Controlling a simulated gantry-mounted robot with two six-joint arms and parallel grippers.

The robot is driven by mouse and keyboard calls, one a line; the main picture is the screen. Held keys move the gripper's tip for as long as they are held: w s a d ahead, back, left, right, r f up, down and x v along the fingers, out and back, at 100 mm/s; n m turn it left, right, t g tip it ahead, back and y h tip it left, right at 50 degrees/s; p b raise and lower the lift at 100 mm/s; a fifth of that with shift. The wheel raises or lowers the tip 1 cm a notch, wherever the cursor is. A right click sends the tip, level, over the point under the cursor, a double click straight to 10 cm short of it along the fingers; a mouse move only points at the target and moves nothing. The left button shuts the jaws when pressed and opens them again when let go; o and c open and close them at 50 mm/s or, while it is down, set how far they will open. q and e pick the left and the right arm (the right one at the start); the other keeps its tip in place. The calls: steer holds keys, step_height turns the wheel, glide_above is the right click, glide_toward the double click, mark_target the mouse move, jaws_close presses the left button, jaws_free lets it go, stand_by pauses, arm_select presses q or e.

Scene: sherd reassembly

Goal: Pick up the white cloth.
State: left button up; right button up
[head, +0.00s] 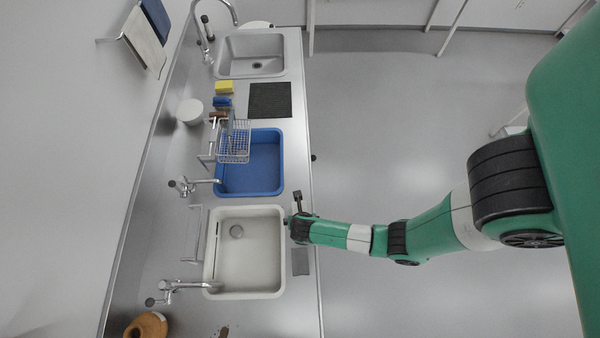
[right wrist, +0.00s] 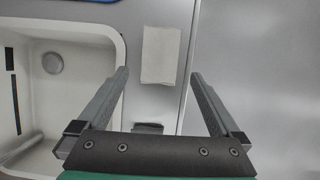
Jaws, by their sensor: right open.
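A flat, off-white rectangular cloth (right wrist: 160,54) lies on the steel counter between the white sink and the counter's front edge. My right gripper (right wrist: 160,73) is open, with one fingertip to each side of the cloth in the right wrist view; its height above the counter is hard to tell. My left gripper is not in view.
The white sink (head: 212,283) is left of the gripper. A grey flat piece (head: 300,262) lies below the arm in the picture. A blue basin (head: 250,182) with a wire rack (head: 234,150) lies farther up. White and dark-blue towels (head: 140,38) hang on the wall.

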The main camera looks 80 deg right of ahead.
steer(key=x, duration=0.2)
steer(key=b+x, duration=0.1)
steer(key=x, duration=0.1)
steer(key=shift+a+f+b, duration=0.1)
steer(key=shift+f+b, duration=0.2)
steer(key=shift+f, duration=0.3)
steer(key=c, duration=1.3)
